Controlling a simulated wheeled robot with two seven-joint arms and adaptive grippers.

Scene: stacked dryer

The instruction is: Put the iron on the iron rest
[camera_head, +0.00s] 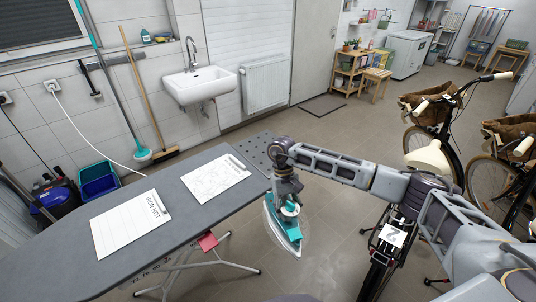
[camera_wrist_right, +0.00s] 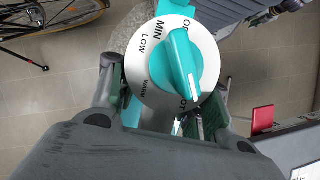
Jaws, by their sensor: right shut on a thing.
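The iron (camera_head: 290,238), teal with a pale soleplate, hangs tilted in my right gripper (camera_head: 287,197), off the right edge of the ironing board (camera_head: 60,235). In the right wrist view its round dial (camera_wrist_right: 182,60) with a teal knob faces the camera, and my right gripper's fingers (camera_wrist_right: 165,112) are closed on either side of the iron below it. The iron rest (camera_head: 258,149), a dark perforated plate, is at the far right end of the board, beyond the iron and apart from it. The wrist partly covers its right side. My left gripper is in neither view.
Two clipboards with paper, the near one (camera_head: 130,222) and the far one (camera_head: 219,178), lie on the board. A red piece (camera_head: 208,241) sticks out at its right edge. Bicycles (camera_head: 447,140) stand at the right. The floor between board and bicycles is mostly free.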

